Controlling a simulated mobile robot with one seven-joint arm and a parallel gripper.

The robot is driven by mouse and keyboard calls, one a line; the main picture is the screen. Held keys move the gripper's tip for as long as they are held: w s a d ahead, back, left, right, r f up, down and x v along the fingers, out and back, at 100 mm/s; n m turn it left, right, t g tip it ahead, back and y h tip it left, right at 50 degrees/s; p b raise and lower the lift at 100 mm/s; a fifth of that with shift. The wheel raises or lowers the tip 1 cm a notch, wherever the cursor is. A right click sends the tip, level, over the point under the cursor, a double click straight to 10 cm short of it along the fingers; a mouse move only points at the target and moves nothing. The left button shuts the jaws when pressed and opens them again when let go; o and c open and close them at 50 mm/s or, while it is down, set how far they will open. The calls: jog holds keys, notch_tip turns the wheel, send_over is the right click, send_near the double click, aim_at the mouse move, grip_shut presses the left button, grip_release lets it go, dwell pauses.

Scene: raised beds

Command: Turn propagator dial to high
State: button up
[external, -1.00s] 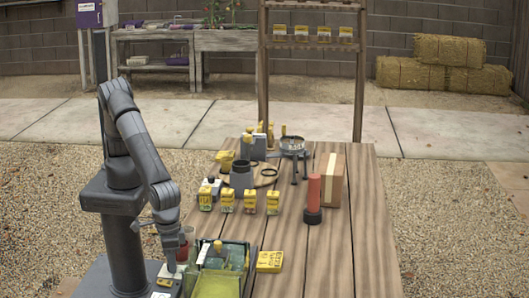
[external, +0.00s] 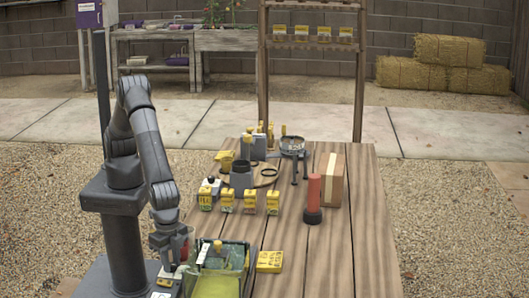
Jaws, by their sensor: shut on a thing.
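The propagator (external: 237,284) stands at the near left end of the table, a low dark-edged tray with a clear cover and yellow-green contents. My gripper (external: 168,266) points down at its left side, over a small pale panel. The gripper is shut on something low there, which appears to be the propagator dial. The dial is hidden by the fingers, so its setting cannot be read.
A reddish pot (external: 188,242) stands close behind my gripper. A yellow packet (external: 270,261) lies right of the propagator. Several yellow seed packets (external: 249,202) stand farther back. The table's front right is clear.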

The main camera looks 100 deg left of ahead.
aim_at(172, 264)
jog(key=m, duration=0.5)
jog(key=shift+m, duration=0.3)
jog(key=m, duration=0.4)
jog(key=shift+m, duration=0.4)
jog(key=o, duration=1)
notch_tip(172, 264, up, 11)
jog(key=shift+f, duration=0.1)
dwell(0.5)
